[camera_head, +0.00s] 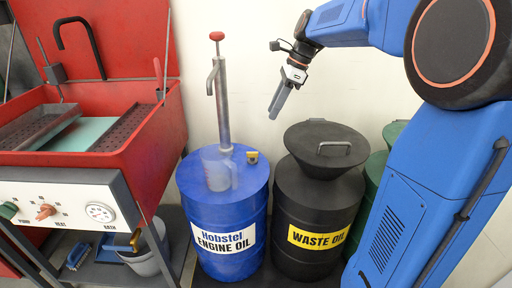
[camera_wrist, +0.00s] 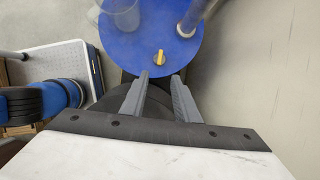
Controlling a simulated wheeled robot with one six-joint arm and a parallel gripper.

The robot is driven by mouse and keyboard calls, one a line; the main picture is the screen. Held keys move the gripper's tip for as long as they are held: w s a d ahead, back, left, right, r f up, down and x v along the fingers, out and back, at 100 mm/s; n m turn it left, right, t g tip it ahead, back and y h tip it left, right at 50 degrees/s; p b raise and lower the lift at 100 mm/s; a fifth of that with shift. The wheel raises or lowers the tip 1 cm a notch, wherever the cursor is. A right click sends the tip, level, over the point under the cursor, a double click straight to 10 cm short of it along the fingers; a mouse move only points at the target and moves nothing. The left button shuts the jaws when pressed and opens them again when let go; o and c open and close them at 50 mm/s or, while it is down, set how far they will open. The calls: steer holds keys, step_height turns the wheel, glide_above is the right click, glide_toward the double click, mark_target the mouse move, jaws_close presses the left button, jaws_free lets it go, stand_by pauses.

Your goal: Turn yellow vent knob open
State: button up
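The yellow vent knob (camera_head: 252,157) sits on top of the blue engine oil drum (camera_head: 228,238), near the right edge of its lid. In the wrist view the knob (camera_wrist: 159,58) stands on the blue lid (camera_wrist: 140,42), just beyond my fingertips and roughly between them. My gripper (camera_head: 275,108) hangs in the air above and to the right of the knob, pointing down. In the wrist view its two fingers (camera_wrist: 160,85) are apart with nothing between them. The gripper is not touching the knob.
A hand pump (camera_head: 222,105) and a clear jug (camera_head: 216,170) stand on the blue drum, left of the knob. A black waste oil drum (camera_head: 290,215) with a handled lid stands to the right. A red parts washer (camera_head: 150,130) is at the left. The wall is close behind.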

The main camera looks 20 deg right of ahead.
mark_target(252, 155)
steer(key=x, duration=1.7)
steer(key=shift+f, duration=0.2)
steer(key=shift+c, duration=0.7)
jaws_close()
